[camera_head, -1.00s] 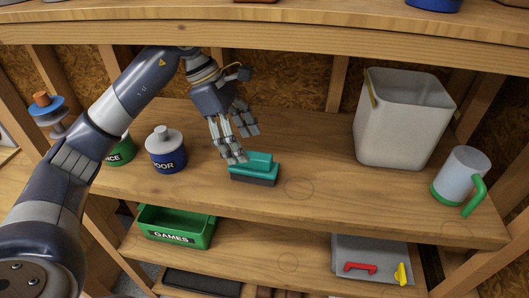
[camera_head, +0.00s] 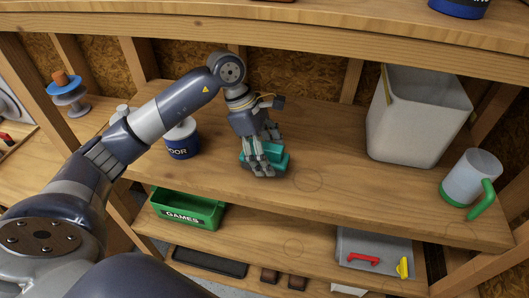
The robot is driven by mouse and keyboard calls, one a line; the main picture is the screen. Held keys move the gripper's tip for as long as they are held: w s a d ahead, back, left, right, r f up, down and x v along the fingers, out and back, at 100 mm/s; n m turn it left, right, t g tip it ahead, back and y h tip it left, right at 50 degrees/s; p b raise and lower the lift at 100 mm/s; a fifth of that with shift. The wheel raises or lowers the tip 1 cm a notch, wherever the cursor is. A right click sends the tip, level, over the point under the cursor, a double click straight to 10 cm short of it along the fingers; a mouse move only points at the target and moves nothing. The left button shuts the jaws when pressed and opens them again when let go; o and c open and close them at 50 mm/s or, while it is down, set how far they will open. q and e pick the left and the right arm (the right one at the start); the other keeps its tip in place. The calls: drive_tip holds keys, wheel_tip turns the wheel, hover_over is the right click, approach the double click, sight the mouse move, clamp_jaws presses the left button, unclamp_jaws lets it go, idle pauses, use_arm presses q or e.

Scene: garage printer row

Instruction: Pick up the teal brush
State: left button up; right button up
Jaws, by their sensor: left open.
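The teal brush (camera_head: 279,160) lies on the wooden shelf (camera_head: 340,196), near its middle. My left gripper (camera_head: 263,172) comes down over the brush from above, with its fingers in front of and around the brush's left part. The fingers are open and hide much of the brush and its lower edge. I cannot tell whether they touch it. My right gripper does not show.
A white bin (camera_head: 415,118) and a grey mug with a green handle (camera_head: 468,180) stand to the right. A blue jar (camera_head: 182,143) stands to the left, partly behind my arm. A green GAMES box (camera_head: 188,208) sits on the lower shelf. Another shelf board hangs above.

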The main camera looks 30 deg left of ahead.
use_arm(q)
drive_tip(key=shift+d+f, duration=0.25)
drive_tip(key=shift+f, duration=0.45)
drive_tip(key=shift+c, duration=1.1)
drive_tip(key=c, duration=1)
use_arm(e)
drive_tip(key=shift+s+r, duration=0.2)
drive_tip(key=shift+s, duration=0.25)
use_arm(q)
drive_tip(key=shift+w+r, duration=0.1)
drive_tip(key=shift+r, duration=0.05)
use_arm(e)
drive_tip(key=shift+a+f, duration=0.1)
